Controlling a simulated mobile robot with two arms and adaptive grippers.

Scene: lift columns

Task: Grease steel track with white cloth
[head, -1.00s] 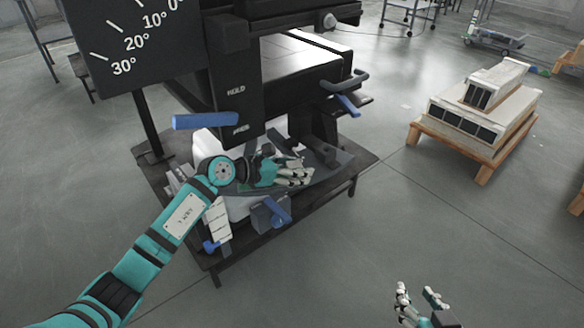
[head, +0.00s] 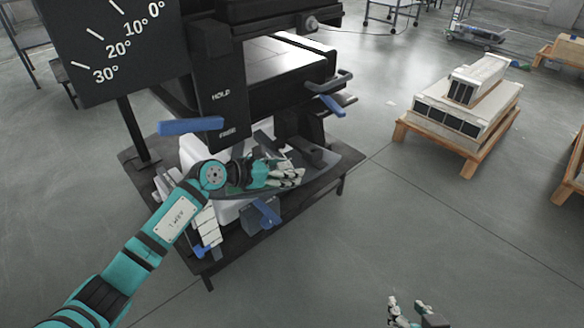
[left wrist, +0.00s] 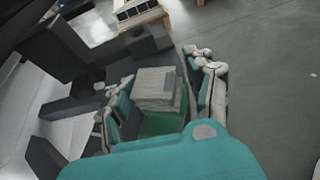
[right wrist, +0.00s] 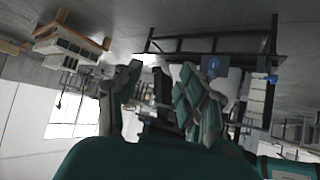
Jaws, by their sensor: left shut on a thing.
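My left gripper (head: 285,174) is over the stand under the black machine. In the left wrist view its fingers are closed around a pale grey block-like thing that looks like the folded white cloth (left wrist: 156,88). In the head view the hand hides the cloth. A dark grey curved piece (head: 322,178), perhaps the steel track, runs beneath and right of the hand; I cannot tell whether the cloth touches it. My right gripper (head: 408,312) is low in the head view, away from the machine. Its fingers are spread and empty in the right wrist view (right wrist: 155,90).
The black machine (head: 215,75) with blue levers (head: 190,126) stands above the hand. An angle board (head: 110,50) is at upper left. Pale slotted blocks (head: 460,105) lie on a wooden pallet at right. The floor (head: 400,220) between is clear.

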